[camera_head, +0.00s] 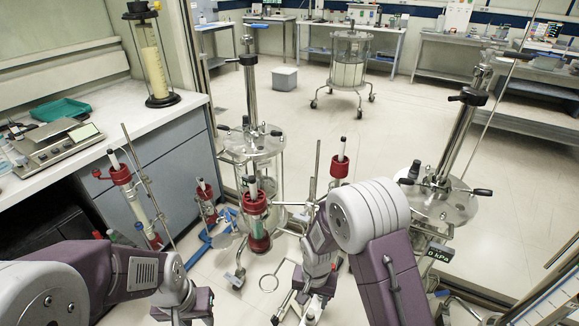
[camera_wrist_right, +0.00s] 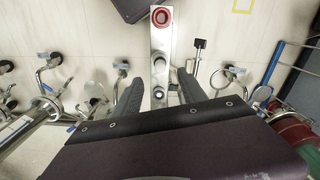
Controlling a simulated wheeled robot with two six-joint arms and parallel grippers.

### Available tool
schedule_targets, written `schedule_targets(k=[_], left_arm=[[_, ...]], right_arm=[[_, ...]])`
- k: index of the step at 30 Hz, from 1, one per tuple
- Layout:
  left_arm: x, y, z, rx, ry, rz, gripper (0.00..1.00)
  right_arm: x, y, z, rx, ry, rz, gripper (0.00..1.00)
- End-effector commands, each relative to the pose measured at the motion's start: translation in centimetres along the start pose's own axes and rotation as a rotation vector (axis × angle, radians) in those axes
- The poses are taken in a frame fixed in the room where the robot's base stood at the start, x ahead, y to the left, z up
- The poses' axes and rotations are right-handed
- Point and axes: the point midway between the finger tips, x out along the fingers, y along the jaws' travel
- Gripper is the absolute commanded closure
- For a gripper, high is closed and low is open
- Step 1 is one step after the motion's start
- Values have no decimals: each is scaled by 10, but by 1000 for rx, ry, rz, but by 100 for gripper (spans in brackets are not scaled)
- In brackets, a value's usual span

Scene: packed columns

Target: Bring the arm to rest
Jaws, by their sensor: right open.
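My right arm (camera_head: 375,230), white and purple, is bent in the lower middle of the head view. Its gripper (camera_head: 302,303) points down near the bottom edge. In the right wrist view the two dark fingers (camera_wrist_right: 160,88) stand apart, with nothing clearly held. A metal bar with round holes and a red ring (camera_wrist_right: 162,18) shows between and beyond them. My left arm (camera_head: 85,275) comes in from the left. Its gripper (camera_head: 185,318) is cut off by the bottom edge, so its fingers are hidden.
Columns with red caps, such as one glass column (camera_head: 257,222), stand close ahead of my arms. Steel column stands (camera_head: 252,140) and (camera_head: 440,200) rise behind and to the right. A white counter (camera_head: 120,110) is at left. Clamps and ring supports (camera_head: 277,275) crowd the low area. Open floor lies beyond.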

Motion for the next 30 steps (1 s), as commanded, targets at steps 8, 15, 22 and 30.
schedule_targets(k=[8,15,22,30], left_arm=[[-70,1,-7,0,0,0,64],[-95,2,-10,0,0,0,64],[-91,2,-9,0,0,0,64],[-91,2,-9,0,0,0,64]], right_arm=[[-154,32,-34,120,159,-93,51],[-218,91,35,-120,154,-61,51],[-206,97,54,-311,97,-37,51],[-206,96,53,-310,98,-38,51]])
